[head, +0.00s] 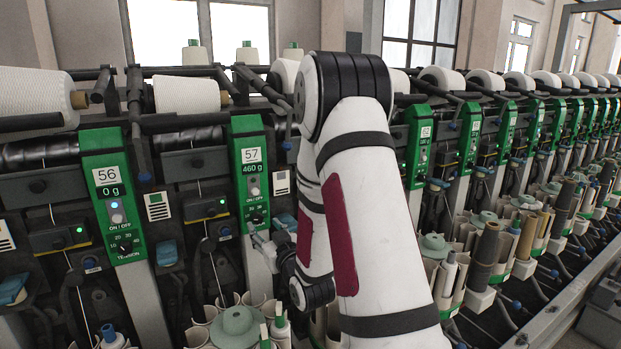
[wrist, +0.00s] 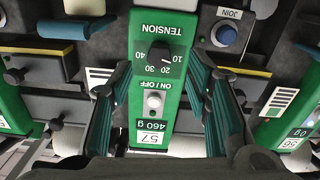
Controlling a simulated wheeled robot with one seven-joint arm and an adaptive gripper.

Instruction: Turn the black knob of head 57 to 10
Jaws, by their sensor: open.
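Head 57's green panel (head: 252,175) shows a 57 label, a 460 g display, an on/off button and, low down, the black tension knob (head: 257,217). In the wrist view the panel is upside down, with the knob (wrist: 159,56) near the middle, ringed by 10, 20, 30 and 40. A pale mark on the knob seems to face the 10 side, but it is too small to be sure. My gripper (wrist: 162,78) is open, its teal-lined fingers on either side of the panel, apart from the knob. In the head view my gripper (head: 266,234) is just below the knob, partly hidden by my arm.
Head 56 (head: 115,195), showing 0 g, stands to the left with its own knob. A blue JOIN button (wrist: 224,34) lies beside the panel in the wrist view. Several bobbins and tubes (head: 237,325) stand below. More heads run off to the right.

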